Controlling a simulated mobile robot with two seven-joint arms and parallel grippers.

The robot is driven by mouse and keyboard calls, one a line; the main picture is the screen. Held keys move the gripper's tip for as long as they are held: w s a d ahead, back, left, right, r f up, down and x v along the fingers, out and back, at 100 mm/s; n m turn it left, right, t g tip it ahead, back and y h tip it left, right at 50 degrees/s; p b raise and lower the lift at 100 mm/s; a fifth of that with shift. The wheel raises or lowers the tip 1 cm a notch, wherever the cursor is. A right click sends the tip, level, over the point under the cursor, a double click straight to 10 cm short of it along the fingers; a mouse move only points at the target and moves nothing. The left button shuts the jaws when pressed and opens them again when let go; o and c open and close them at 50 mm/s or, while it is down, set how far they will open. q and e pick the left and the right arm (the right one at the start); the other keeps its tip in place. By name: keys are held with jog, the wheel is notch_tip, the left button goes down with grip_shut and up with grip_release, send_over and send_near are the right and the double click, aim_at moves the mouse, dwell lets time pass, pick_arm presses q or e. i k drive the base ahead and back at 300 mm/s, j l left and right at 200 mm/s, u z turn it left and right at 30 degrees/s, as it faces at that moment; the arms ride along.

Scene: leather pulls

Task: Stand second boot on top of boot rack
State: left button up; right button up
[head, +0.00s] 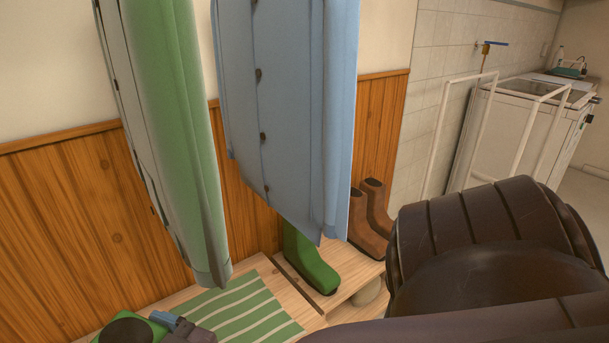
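One green boot (308,264) stands upright on the wooden boot rack (346,286), its upper part hidden behind the hanging blue coat. A second green boot (103,338) shows at the bottom left edge, with its dark round opening facing up; most of it is cut off. A grey gripper with a blue finger part (186,328) is at the right side of this boot's opening. It seems to be my right one, since the dark arm comes in from the right. Its fingertips are not clear, so I cannot tell whether it grips the boot. My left gripper is not in view.
A green coat (180,130) and a blue coat (290,110) hang in front of the wooden wall panel. Brown boots (368,222) stand right of the green boot. A green-striped mat (240,306) lies at the left. A white appliance (525,125) stands at the back right.

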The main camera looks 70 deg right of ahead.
aim_at(334, 257)
jog(key=k, duration=0.55)
jog(key=k+z, duration=0.4)
jog(key=i+l+z, duration=0.15)
jog(key=z, duration=0.65)
jog(key=i+l, duration=0.25)
jog(key=i, duration=0.2)
jog(key=i+l, duration=0.25)
jog(key=i, duration=0.2)
